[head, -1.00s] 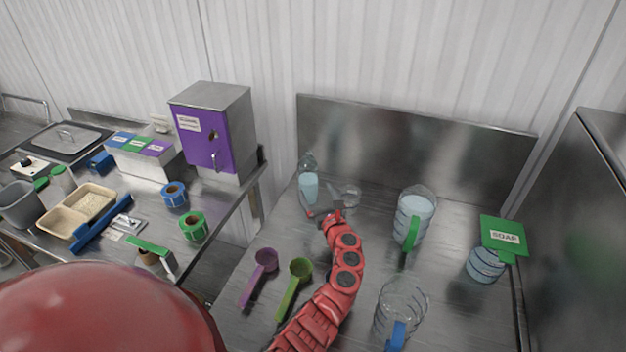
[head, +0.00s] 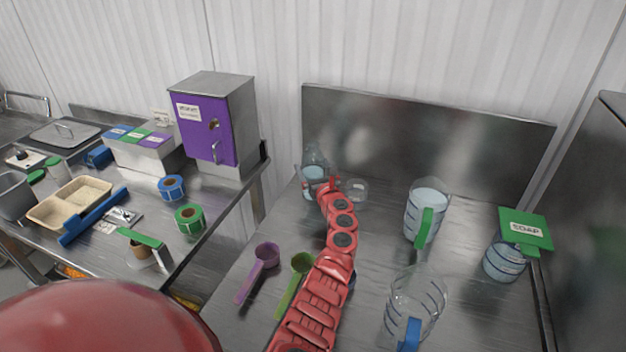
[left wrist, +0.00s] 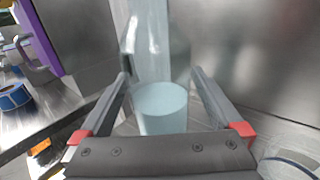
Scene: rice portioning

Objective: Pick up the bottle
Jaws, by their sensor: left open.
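The bottle (head: 313,160) is clear, with pale blue liquid in its lower part. It stands upright at the back left of the right-hand steel table, near the splash panel. My left gripper (head: 322,187) is at the bottle and hides part of its lower body in the head view. In the left wrist view the bottle (left wrist: 163,108) stands between the two spread fingers of the left gripper (left wrist: 161,80). The fingers are open, one on each side, and I cannot tell whether either touches it. My right gripper is in no view.
A small clear dish (head: 355,190) sits just right of the gripper. Purple (head: 262,262) and green (head: 298,275) scoops lie nearer. Two clear jugs (head: 425,212) (head: 415,305) and a soap container (head: 503,262) stand to the right. A steel splash panel (head: 430,145) closes the back.

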